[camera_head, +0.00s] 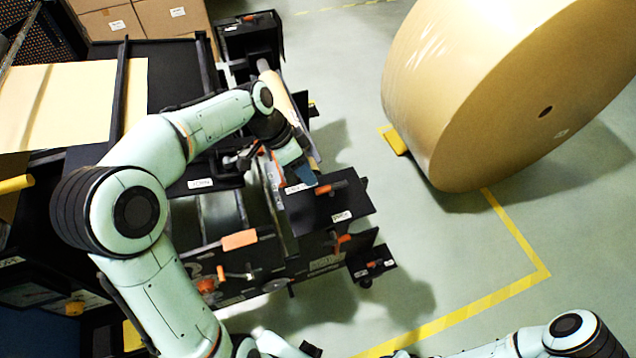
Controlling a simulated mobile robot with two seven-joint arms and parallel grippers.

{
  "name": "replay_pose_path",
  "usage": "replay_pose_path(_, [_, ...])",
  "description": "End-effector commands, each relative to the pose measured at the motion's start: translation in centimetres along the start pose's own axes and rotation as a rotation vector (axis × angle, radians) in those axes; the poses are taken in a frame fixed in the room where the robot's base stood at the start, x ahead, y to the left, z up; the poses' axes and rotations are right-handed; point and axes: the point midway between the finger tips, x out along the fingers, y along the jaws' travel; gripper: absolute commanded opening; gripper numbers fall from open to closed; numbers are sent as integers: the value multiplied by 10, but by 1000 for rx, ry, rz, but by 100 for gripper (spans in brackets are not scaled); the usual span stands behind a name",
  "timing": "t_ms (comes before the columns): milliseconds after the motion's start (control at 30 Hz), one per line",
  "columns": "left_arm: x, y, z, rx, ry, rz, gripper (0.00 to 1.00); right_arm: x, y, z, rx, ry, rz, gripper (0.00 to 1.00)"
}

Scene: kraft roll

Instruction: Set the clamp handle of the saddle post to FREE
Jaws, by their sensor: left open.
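A black machine with several orange handles stands in the middle of the head view. One orange handle (330,187) sits on a black plate (335,205) at its right side. Another orange handle (342,242) is just below, and one more (375,264) is on a small black block at the lower right. The labels are too small to read, so I cannot tell which handle is the saddle post's clamp or its setting. My left gripper (301,172) is open, pointing down beside the first handle, just left of it. Its fingertips are partly hidden. My right gripper is out of view.
A large kraft roll (480,90) stands on the floor at the upper right, with a yellow wedge (394,141) at its edge. Cardboard boxes (140,18) are at the upper left. The floor between machine and roll is clear, with a yellow line (515,285).

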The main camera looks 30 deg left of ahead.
Motion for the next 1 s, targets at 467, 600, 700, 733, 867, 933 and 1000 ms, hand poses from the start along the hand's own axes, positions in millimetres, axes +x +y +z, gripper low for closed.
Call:
replay_pose_path(467, [69,0,0,-2,1,1,45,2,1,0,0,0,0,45])
replay_pose_path(600, [72,0,-1,-1,1,0,45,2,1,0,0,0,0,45])
replay_pose_path(700, [71,0,-1,-1,1,-1,45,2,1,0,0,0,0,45])
replay_pose_path(733, [71,0,-1,-1,1,-1,45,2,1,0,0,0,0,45])
replay_pose_path(867, [71,0,-1,-1,1,-1,19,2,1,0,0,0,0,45])
replay_pose_path(933, [71,0,-1,-1,1,-1,0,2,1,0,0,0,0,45])
replay_pose_path(1000, [71,0,-1,-1,1,-1,0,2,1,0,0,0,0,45])
